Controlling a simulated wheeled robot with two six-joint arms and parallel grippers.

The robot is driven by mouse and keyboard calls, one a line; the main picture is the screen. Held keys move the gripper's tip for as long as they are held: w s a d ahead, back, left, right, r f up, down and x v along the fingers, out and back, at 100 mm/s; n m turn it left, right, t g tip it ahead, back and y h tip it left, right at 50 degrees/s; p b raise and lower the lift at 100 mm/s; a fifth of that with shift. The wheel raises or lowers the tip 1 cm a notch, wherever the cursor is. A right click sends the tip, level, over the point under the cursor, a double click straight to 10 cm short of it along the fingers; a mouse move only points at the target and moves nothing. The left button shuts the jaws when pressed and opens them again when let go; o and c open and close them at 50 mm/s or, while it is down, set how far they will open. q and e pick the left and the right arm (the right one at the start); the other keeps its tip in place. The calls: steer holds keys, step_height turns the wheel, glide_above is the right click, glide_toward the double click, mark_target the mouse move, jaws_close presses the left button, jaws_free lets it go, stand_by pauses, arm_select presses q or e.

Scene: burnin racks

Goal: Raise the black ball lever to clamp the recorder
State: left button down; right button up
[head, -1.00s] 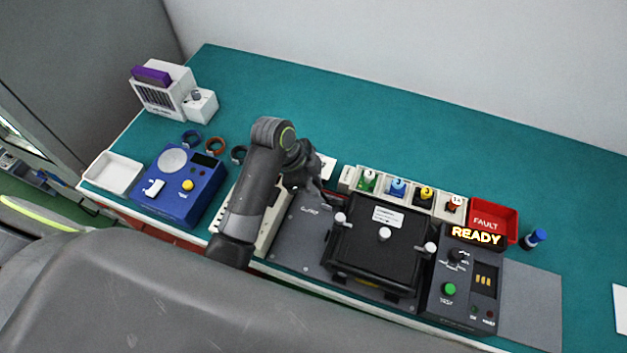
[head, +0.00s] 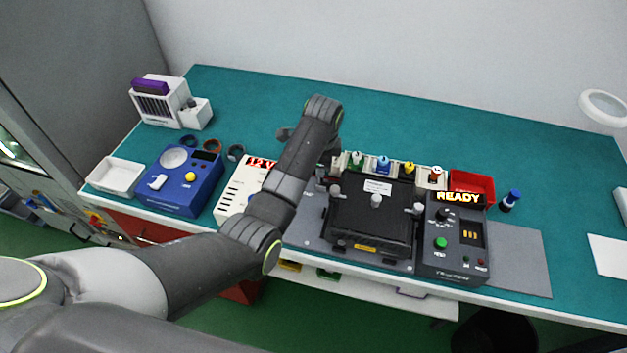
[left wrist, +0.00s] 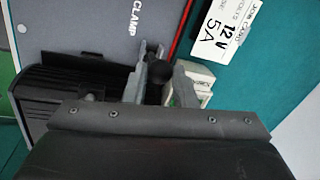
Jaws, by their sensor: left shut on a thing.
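The recorder (head: 352,222) is a black box lying in the fixture on a grey plate, with pale knobs around it. A black ribbed body (left wrist: 62,92), probably part of it, shows in the left wrist view beside the grey plate marked CLAMP (left wrist: 75,28). The black ball (left wrist: 160,72) of the lever is between the fingers of my left gripper (left wrist: 162,84), which is shut on it. The lever's shaft is mostly hidden by the fingers. In the head view the fingers and ball are largely hidden by my left arm at the fixture's back left corner. My right gripper is out of view.
A test box (head: 455,240) with a lit READY sign stands right of the recorder. A row of coloured plugs, a red FAULT tray (head: 472,187) and a job card (left wrist: 225,33) are close behind. A blue device (head: 185,180) stands left.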

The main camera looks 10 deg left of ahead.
arm_select(q)
steer(key=shift+d, duration=0.3)
steer(key=shift+d+y, duration=0.25)
steer(key=shift+y, duration=0.45)
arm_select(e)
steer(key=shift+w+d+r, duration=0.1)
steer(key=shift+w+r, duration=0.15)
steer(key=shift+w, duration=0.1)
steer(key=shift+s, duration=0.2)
arm_select(q)
steer(key=c, duration=1.2)
jaws_free()
steer(key=shift+d, duration=0.1)
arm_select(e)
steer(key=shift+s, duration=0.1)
